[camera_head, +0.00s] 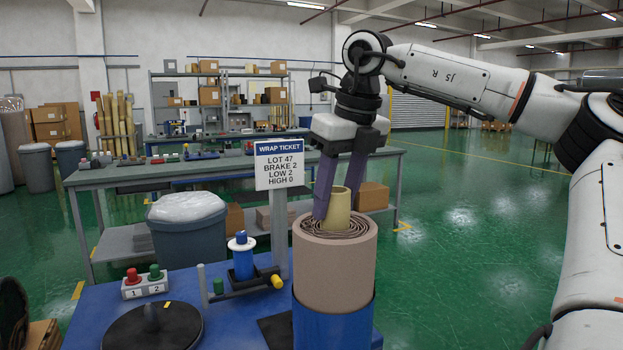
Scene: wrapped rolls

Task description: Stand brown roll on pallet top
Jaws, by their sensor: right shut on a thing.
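The brown roll (335,275) stands upright at the lower middle, with a wound top and a pale yellow core (338,212) sticking up. Its lower part shows a blue band or blue body (335,326); I cannot tell which, and its bottom is cut off by the frame. My right gripper (338,203) comes down from above with its purple fingers on either side of the core, shut on it. The far finger's tip is hidden behind the core. My left gripper is not in view. I cannot make out a pallet top for certain.
A blue bench (230,325) holds a black round plate (152,328), a button box (145,286), a blue spool (242,258) and a wrap ticket sign (279,165). A grey bin (187,230) and a long worktable (230,166) stand behind. Green floor at right is clear.

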